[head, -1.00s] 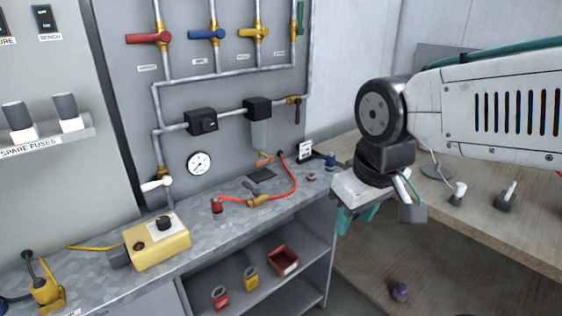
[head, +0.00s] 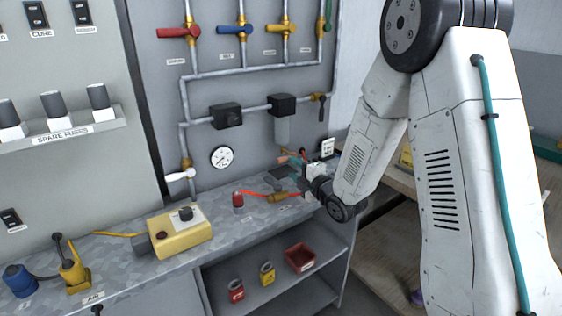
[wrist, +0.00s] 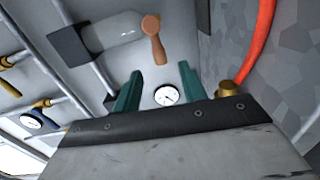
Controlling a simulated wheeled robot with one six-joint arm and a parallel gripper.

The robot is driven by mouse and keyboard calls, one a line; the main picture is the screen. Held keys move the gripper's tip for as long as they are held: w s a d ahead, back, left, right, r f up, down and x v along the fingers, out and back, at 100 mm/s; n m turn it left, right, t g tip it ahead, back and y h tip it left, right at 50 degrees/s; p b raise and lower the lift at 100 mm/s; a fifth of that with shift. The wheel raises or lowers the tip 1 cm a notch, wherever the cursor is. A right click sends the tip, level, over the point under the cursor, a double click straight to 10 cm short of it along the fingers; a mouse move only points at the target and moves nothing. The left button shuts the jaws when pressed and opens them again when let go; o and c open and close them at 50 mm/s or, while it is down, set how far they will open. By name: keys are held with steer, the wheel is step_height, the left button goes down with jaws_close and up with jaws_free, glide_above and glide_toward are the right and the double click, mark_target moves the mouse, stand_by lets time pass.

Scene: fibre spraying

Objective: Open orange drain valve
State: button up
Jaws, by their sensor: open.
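The orange drain valve (head: 283,159) is a small orange lever under the clear filter bowl (head: 282,130) on the wall panel. In the wrist view the orange lever (wrist: 153,40) has a round end and lies just beyond the fingertips, roughly in line with the gap between them. My gripper (wrist: 160,70) has two teal fingers spread apart with nothing between them. In the head view my gripper (head: 298,165) is close to the valve, above the bench, partly hidden by my wrist. I cannot tell whether it touches the lever.
A red-orange hose (head: 258,194) lies on the grey bench (head: 225,222) below my gripper. A round gauge (head: 222,157) is on the panel at left. Red, blue and yellow valve handles (head: 232,29) sit higher. A yellow box (head: 180,236) stands on the bench.

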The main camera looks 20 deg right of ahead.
mark_target(282, 161)
steer(key=shift+w+a+f+n, duration=0.2)
steer(key=shift+w+n, duration=0.1)
steer(key=x, duration=0.7)
steer(key=shift+r, duration=0.2)
steer(key=shift+c, duration=0.3)
jaws_close()
